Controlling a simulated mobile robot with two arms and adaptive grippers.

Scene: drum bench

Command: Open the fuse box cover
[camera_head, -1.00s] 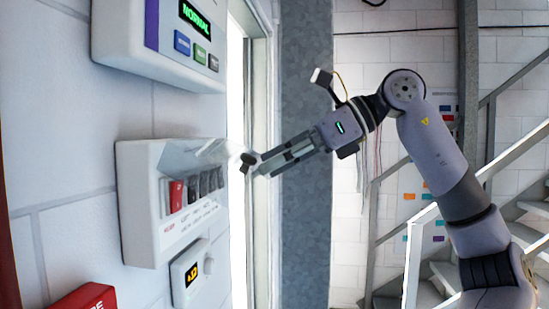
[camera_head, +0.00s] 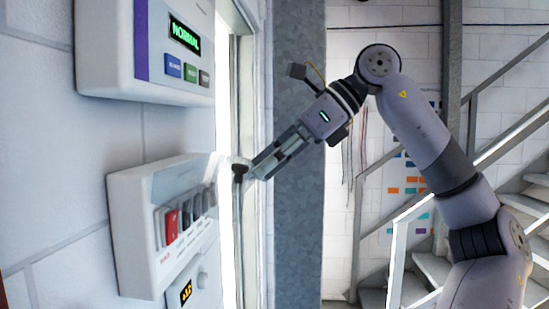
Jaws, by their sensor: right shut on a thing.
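The fuse box (camera_head: 133,235) is a white box on the wall at the left, with a red switch (camera_head: 170,225) and several grey and black switches in a row. Its cover (camera_head: 214,168) is a pale, see-through panel at the upper right of the box; its outline is faint, so its exact angle is hard to tell. My right gripper (camera_head: 240,168) reaches in from the right and is shut on the cover's outer edge, near the box's right side. The contact is small and partly blurred by the bright light behind. My left gripper is not in view.
A white panel (camera_head: 105,50) with a green NORMAL display hangs above the fuse box. A bright door frame (camera_head: 248,215) stands behind the gripper; stairs with railings (camera_head: 475,160) are at the right.

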